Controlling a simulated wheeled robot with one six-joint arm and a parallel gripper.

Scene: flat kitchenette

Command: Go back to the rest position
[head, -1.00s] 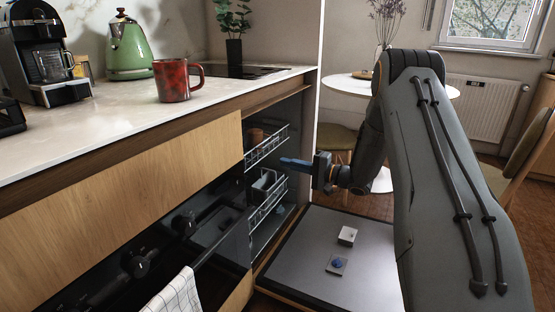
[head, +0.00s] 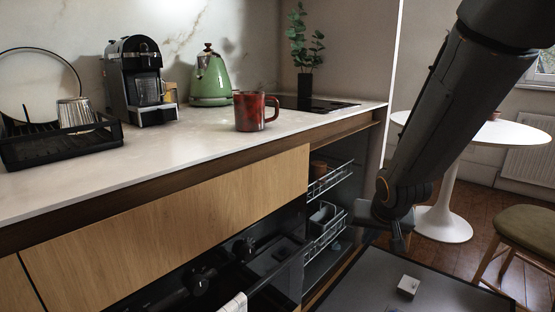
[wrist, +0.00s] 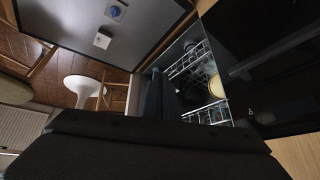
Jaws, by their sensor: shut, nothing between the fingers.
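My gripper (head: 398,240) shows small and dark in the head view, at the lower end of my arm, in front of the open dishwasher. It is shut and holds nothing. It hangs above the lowered dishwasher door (head: 375,290), apart from it. In the wrist view its dark body fills the lower middle, and the dishwasher racks (wrist: 190,62) show beyond it. The racks also show in the head view (head: 325,232), with a few items in them.
A red mug (head: 250,112), green kettle (head: 209,80), coffee machine (head: 135,85) and black dish rack (head: 60,145) stand on the counter. A white block (head: 408,286) lies on the lowered door. A white round table (head: 490,132) and a stool (head: 525,228) stand at right.

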